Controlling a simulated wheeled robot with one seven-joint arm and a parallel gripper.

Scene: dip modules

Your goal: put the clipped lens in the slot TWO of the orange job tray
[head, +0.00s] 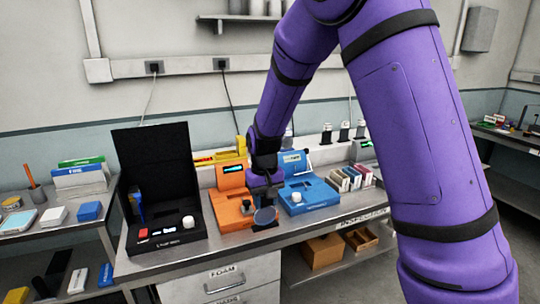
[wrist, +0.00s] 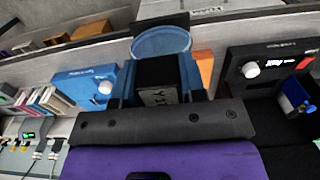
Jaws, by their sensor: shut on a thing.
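My gripper (head: 266,192) is over the front right part of the orange job tray (head: 228,214) in the head view. It is shut on the clipped lens (head: 265,216), a round bluish glass disc that hangs below the jaws near the bench's front edge. In the wrist view the lens (wrist: 161,42) stands out beyond the fingertips, and its black clip (wrist: 157,75) with white lettering sits between the blue fingers. Only a strip of the orange tray (wrist: 205,66) shows there, beside the jaw. The slot labels cannot be read, and my gripper and the lens hide part of the tray.
A blue tray (head: 312,195) with a white knob stands close on the right. An open black case (head: 168,222) with small items stands on the left. Several coloured blocks (head: 350,179) are farther right. A side table (head: 20,235) with boxes is at far left.

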